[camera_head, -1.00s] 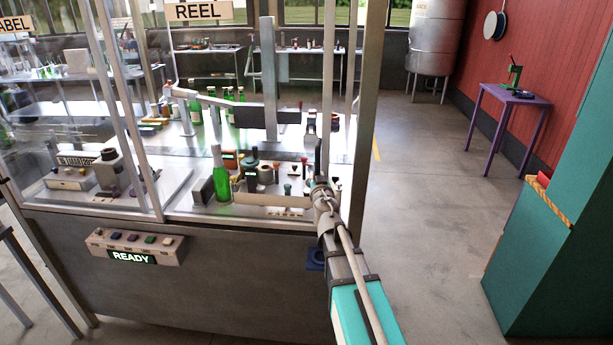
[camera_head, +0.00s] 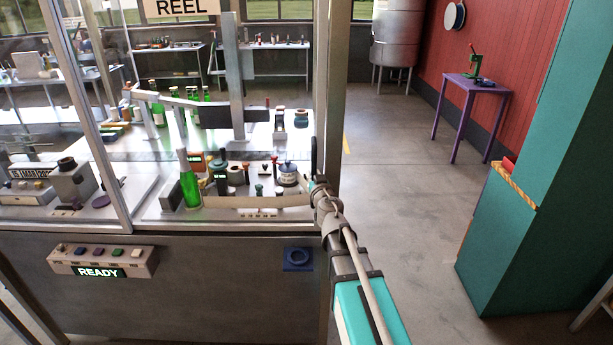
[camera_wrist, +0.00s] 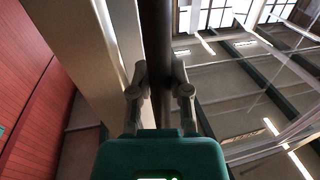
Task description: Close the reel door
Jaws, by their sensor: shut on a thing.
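The reel door is a clear pane with a thin metal edge (camera_head: 319,70) under the REEL sign (camera_head: 178,8). It stands close beside the cabinet's thick right corner post (camera_head: 333,70), and I cannot tell whether a gap is left. A dark upright handle bar (camera_head: 314,155) is on the door's right side. My gripper (camera_head: 319,184) is at the lower part of this bar. In the wrist view, my gripper's two fingers (camera_wrist: 160,88) are shut on the dark handle bar (camera_wrist: 156,40), one on each side. The fingertips are partly hidden by the bar.
Inside the cabinet stand a green bottle (camera_head: 189,182) and several small parts on a white deck. A button box (camera_head: 102,262) reading READY is on the front. A teal cabinet (camera_head: 530,190) stands at right, with open floor between. A purple table (camera_head: 475,84) is farther back.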

